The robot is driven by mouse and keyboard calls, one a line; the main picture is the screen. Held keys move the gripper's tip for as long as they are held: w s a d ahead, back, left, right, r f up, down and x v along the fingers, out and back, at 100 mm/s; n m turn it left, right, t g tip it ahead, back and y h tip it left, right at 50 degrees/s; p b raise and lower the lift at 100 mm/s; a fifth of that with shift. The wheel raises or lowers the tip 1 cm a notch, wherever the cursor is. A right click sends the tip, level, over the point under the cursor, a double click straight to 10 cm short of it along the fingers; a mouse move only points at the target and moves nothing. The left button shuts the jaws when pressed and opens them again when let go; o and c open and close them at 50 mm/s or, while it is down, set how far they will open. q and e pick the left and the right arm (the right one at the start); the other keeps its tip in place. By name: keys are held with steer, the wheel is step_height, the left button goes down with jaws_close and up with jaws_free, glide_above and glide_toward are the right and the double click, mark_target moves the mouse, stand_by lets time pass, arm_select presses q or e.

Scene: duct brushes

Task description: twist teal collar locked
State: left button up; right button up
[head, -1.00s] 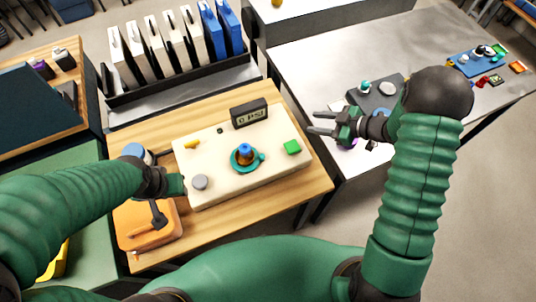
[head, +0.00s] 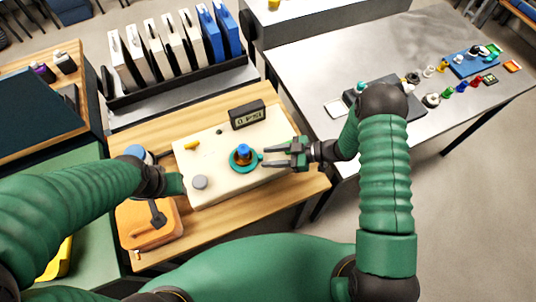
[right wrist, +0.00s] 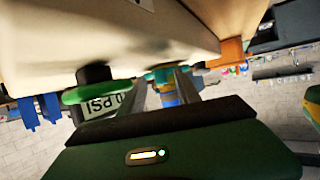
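The teal collar (head: 236,166) is a ring around the base of an upright blue-topped fitting (head: 243,151) on the cream board (head: 215,146). A small teal tab (head: 259,157) sticks out from its right side. My right gripper (head: 266,158) is open over the board's right part, its two fingers pointing left with the tips at the tab. In the right wrist view the collar (right wrist: 160,75) and blue fitting (right wrist: 170,98) show between the spread fingers (right wrist: 162,90). My left gripper (head: 178,184) is at the board's left edge; its fingers are not clear.
The board also bears a pressure display (head: 247,115), a yellow piece (head: 192,145) and a grey knob (head: 200,183). An orange case (head: 145,226) lies at front left. Binders (head: 150,50) stand behind. A metal table (head: 330,60) with small parts is at right.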

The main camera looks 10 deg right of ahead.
steer(key=shift+w+a+f, duration=0.2)
steer(key=shift+a+f, duration=0.05)
steer(key=shift+a, duration=0.3)
jaws_close()
